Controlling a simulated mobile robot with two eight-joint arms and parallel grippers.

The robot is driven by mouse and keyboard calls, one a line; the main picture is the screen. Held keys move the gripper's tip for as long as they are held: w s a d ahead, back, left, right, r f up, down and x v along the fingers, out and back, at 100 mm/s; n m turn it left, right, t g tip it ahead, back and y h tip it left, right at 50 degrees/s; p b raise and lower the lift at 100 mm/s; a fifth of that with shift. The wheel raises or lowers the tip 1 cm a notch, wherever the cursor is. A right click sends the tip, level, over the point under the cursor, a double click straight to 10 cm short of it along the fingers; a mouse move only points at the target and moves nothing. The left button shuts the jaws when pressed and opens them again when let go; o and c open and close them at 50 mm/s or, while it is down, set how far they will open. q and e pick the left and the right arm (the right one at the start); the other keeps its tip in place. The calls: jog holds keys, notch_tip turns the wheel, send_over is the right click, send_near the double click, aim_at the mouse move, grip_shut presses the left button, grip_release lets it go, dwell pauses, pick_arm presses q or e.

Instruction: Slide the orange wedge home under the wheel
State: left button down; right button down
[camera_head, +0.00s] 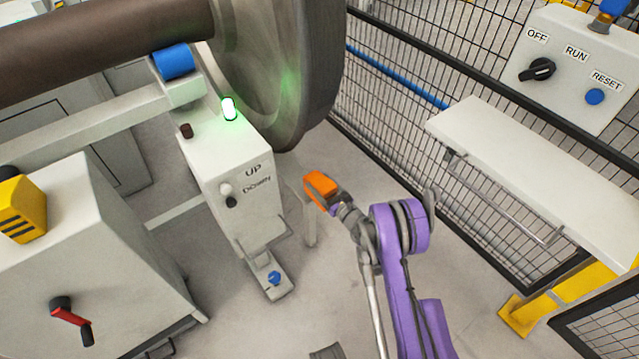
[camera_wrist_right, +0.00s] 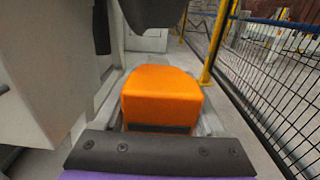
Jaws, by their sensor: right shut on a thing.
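The orange wedge (camera_head: 320,187) is at the tip of my right arm, just below and to the right of the large grey wheel (camera_head: 290,70). My right gripper (camera_head: 335,207) is shut on the wedge. In the right wrist view the wedge (camera_wrist_right: 162,95) fills the middle, beyond the dark gripper edge (camera_wrist_right: 160,152). The dark shape at the top of that view may be the wheel's lower rim (camera_wrist_right: 152,12). I cannot tell whether the wedge touches the wheel. My left gripper does not show.
A white control post (camera_head: 235,180) marked UP and DOWN, with a lit green lamp (camera_head: 229,108), stands left of the wedge. A mesh fence (camera_head: 400,100) runs along the right. A white shelf (camera_head: 530,180) and OFF/RUN/RESET panel (camera_head: 570,70) are there too.

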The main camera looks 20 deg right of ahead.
jog(key=shift+w+f+b, duration=0.1)
jog(key=shift+b, duration=0.25)
jog(key=shift+w+a+f+b, duration=0.35)
jog(key=shift+w+b, duration=0.35)
jog(key=shift+w, duration=0.7)
jog(key=shift+w+a+f+b, duration=0.4)
jog(key=shift+w+b, duration=0.3)
jog(key=shift+w, duration=0.75)
jog(key=shift+w+a+f+b, duration=0.2)
jog(key=shift+w+f+b, duration=0.4)
jog(key=shift+w, duration=0.8)
jog(key=shift+x, duration=6.45)
jog(key=shift+w, duration=0.1)
grip_release()
jog(key=shift+d, duration=0.1)
